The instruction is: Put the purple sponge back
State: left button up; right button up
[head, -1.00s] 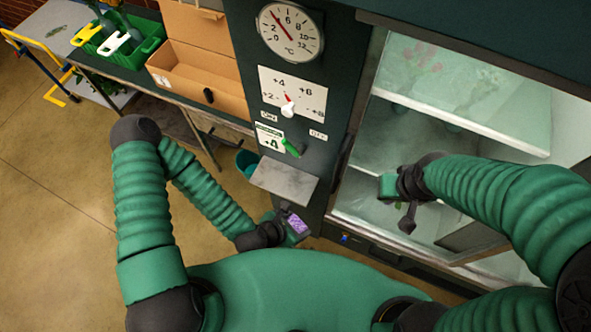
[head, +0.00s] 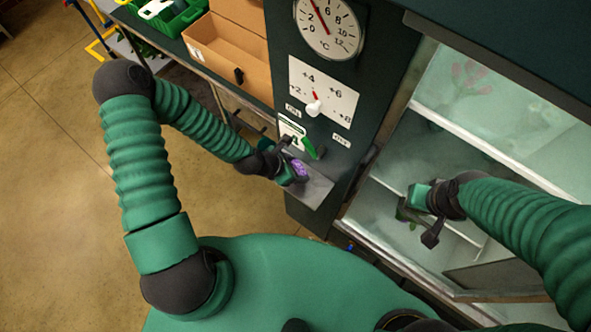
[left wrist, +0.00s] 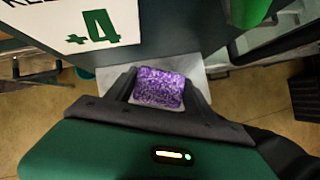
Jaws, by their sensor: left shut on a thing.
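The purple sponge (head: 300,168) is held in my left gripper (head: 292,170), over the small grey shelf (head: 318,188) on the front of the dark cabinet. In the left wrist view the sponge (left wrist: 158,86) sits between the two fingers, with the grey shelf (left wrist: 197,88) behind it. I cannot tell whether the sponge touches the shelf. My right gripper (head: 410,206) is at the open glass-front compartment on the right. Its fingers are too small and dark to read.
Above the shelf are a green lever (head: 314,148), a setting dial (head: 314,106) and a round thermometer (head: 328,24). A cardboard box (head: 228,48) and a green crate (head: 176,16) stand on the bench at the upper left. A "+4" card hangs by the lever.

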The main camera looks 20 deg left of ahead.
pick_arm(q)
jog(key=shift+w+a+f, duration=0.15)
jog(key=shift+w+f, duration=0.1)
notch_tip(320, 180, down, 3)
jog(key=shift+s+r+p, duration=0.15)
jog(key=shift+r+p, duration=0.05)
jog(key=shift+p, duration=0.35)
jog(key=shift+a+f, duration=0.15)
jog(key=shift+f, duration=0.05)
jog(key=shift+a, duration=0.1)
jog(key=o, duration=1.2)
jog(key=shift+a+f, duration=0.1)
